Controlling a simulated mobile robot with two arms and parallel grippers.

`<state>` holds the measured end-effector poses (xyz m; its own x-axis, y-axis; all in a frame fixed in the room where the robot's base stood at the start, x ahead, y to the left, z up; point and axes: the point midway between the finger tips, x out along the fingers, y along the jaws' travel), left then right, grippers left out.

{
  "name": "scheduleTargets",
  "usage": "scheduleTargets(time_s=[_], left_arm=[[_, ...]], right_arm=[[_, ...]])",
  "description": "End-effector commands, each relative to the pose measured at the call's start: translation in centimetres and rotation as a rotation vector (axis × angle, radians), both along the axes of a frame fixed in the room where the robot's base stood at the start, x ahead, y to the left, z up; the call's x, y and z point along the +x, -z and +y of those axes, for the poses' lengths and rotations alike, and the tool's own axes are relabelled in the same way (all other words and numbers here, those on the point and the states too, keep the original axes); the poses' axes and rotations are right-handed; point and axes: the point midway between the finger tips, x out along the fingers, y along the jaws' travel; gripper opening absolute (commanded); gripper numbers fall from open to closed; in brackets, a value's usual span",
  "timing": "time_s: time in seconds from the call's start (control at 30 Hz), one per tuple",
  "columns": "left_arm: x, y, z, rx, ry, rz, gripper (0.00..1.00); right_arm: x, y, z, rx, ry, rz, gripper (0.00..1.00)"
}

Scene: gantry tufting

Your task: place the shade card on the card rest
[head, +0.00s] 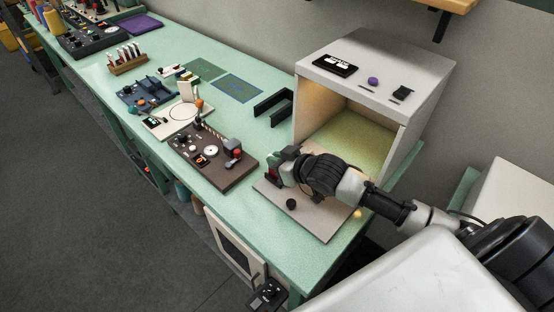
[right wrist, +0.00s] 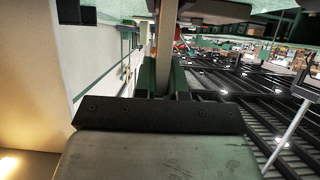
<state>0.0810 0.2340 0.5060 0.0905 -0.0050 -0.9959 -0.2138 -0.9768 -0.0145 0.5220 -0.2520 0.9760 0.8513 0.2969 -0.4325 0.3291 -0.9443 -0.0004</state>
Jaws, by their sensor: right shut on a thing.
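My right gripper (head: 273,172) is low over the beige board in front of the open booth. In the right wrist view its fingers (right wrist: 165,80) are shut on a thin tan piece (right wrist: 166,45), seen nearly edge-on. I cannot tell whether this piece is the shade card; in the head view the fingers and wrist mostly hide it. A small cream upright panel (head: 186,89) stands farther back on the bench. A black angled bracket (head: 273,104) stands left of the booth. I cannot tell for sure which piece is the card rest. My left gripper is not in view.
The grey booth (head: 375,72) is open and lit inside. The beige board (head: 322,222) carries a black knob (head: 291,204). A brown control board (head: 225,177) lies to its left. Flat green and blue mats (head: 236,88) lie behind. The green bench's front edge is close.

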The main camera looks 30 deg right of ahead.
Motion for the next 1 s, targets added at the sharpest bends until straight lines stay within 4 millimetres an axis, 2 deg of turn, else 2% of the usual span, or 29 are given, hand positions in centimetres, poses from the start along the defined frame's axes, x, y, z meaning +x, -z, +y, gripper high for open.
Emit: scheduleTargets(time_s=[0.1,0.13,0.27,0.6,0.67,0.77,1.0], left_arm=[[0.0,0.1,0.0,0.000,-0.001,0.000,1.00],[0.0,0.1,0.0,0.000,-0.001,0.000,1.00],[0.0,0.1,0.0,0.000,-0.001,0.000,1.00],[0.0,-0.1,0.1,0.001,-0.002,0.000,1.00],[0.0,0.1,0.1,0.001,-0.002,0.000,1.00],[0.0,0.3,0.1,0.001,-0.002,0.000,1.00],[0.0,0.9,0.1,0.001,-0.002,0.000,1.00]], right_arm=[[0.0,0.4,0.0,0.000,0.000,0.000,0.00],[0.0,0.3,0.0,0.000,0.000,0.000,0.15],[0.0,0.3,0.0,0.000,0.000,0.000,0.35],[0.0,-0.2,0.0,-0.001,0.000,-0.001,0.36],[-0.5,-0.2,-0.2,-0.002,0.000,0.001,0.36],[-1.9,-0.8,-0.7,-0.002,-0.001,0.000,0.36],[-6.5,-3.0,-2.3,-0.005,0.000,0.004,0.36]])
